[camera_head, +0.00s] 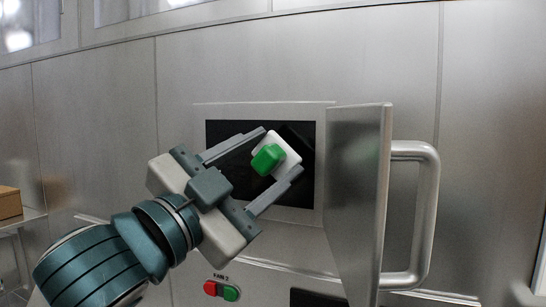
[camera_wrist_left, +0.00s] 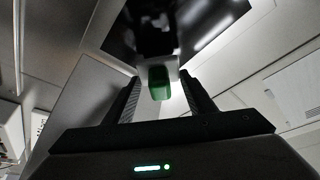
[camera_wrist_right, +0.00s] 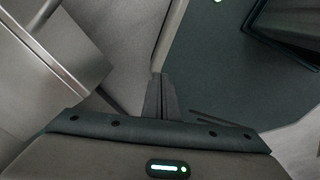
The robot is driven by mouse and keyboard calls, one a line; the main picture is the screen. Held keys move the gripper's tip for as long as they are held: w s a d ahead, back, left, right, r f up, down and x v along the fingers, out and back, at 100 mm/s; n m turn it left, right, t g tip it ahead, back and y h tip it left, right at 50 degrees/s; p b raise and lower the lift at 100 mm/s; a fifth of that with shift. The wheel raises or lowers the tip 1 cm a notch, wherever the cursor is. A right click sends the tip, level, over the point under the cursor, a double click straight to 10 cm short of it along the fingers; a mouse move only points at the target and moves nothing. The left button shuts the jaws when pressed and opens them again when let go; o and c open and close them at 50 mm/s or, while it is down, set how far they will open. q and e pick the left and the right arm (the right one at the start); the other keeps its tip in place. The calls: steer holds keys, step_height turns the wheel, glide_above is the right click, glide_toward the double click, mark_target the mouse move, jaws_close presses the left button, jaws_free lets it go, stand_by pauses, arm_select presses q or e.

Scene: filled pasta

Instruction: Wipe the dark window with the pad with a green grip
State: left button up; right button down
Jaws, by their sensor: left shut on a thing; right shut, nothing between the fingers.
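The dark window (camera_head: 226,130) is a black rectangle in a light frame on a metal wall; it also shows in the left wrist view (camera_wrist_left: 150,37). My left gripper (camera_head: 280,152) is shut on the pad, a white block (camera_head: 290,153) with a green grip (camera_head: 267,159). The green grip sits between the fingers in the left wrist view (camera_wrist_left: 159,84). The pad is in front of the window's right half and hides part of it. I cannot tell whether it touches the glass. My right gripper (camera_wrist_right: 160,82) is shut and empty in the right wrist view, away from the window.
An open metal door (camera_head: 356,190) with a large bar handle (camera_head: 428,215) stands out from the wall just right of the window. A red button (camera_head: 210,288) and a green button (camera_head: 230,293) are below. A brown box (camera_head: 9,203) sits at the far left.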

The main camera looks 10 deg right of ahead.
arm_select(q)
steer(key=shift+s+a, duration=0.8)
steer(key=shift+s, duration=0.25)
arm_select(e)
steer(key=shift+r, duration=0.2)
arm_select(q)
steer(key=shift+s+a, duration=0.45)
steer(key=shift+s, duration=0.15)
steer(key=shift+s+a, duration=0.4)
steer(key=shift+s, duration=0.2)
arm_select(e)
steer(key=shift+d+f, duration=0.1)
